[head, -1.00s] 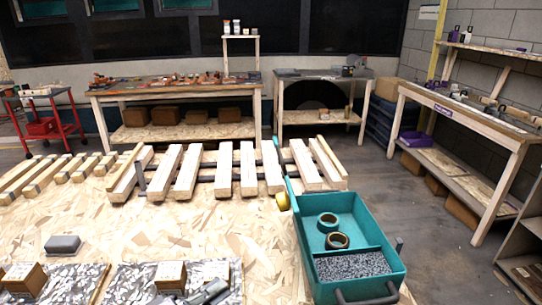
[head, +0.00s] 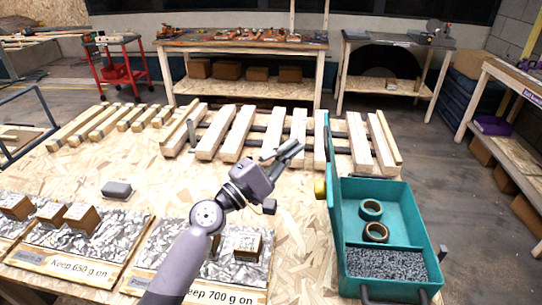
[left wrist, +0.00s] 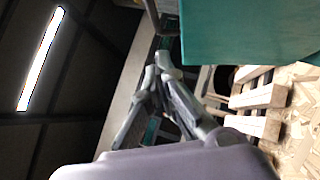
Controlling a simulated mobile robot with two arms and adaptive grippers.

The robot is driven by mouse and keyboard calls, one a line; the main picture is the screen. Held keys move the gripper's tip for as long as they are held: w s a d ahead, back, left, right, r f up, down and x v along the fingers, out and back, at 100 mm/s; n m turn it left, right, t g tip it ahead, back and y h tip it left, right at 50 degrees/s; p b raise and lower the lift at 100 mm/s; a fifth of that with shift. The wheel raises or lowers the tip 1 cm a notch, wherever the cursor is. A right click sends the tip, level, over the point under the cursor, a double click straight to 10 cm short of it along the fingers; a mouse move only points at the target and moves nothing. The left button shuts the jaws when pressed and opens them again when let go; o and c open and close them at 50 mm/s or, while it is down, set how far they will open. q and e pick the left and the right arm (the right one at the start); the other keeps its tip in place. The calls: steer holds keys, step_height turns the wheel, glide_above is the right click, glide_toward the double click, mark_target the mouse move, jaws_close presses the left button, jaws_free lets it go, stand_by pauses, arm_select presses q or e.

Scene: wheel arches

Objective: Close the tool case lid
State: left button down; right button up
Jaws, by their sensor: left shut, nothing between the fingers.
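The teal tool case (head: 405,205) stands on the wood-chip board table at the right. It is open; its teal lid (head: 331,165) stands upright along the case's left side, seen nearly edge-on. Two tape rolls (head: 371,209) (head: 376,232) and a compartment of grey granules (head: 386,263) show inside. My left gripper (head: 290,150) is shut and empty, left of the lid and apart from it in the head view. In the left wrist view, the shut fingertips (left wrist: 163,62) are below and left of a teal panel (left wrist: 255,30), apparently the lid. My right gripper is not in view.
A yellow round item (head: 319,188) sits beside the lid's left face. Wooden slats (head: 238,132) lie behind my gripper. A grey block (head: 116,189) and foil mats with small boxes (head: 80,215) are at the left. A dark handle (head: 395,297) is at the case's front.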

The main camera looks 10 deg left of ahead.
arm_select(q)
steer(key=shift+d+r+p, duration=0.3)
steer(key=shift+d+p, duration=0.05)
steer(key=shift+d, duration=0.25)
steer(key=shift+d+r+p, duration=0.3)
steer(key=shift+d+p, duration=0.1)
steer(key=shift+d, duration=0.2)
steer(key=shift+d+r+p, duration=0.3)
steer(key=shift+d+p, duration=0.05)
steer(key=shift+d, duration=0.25)
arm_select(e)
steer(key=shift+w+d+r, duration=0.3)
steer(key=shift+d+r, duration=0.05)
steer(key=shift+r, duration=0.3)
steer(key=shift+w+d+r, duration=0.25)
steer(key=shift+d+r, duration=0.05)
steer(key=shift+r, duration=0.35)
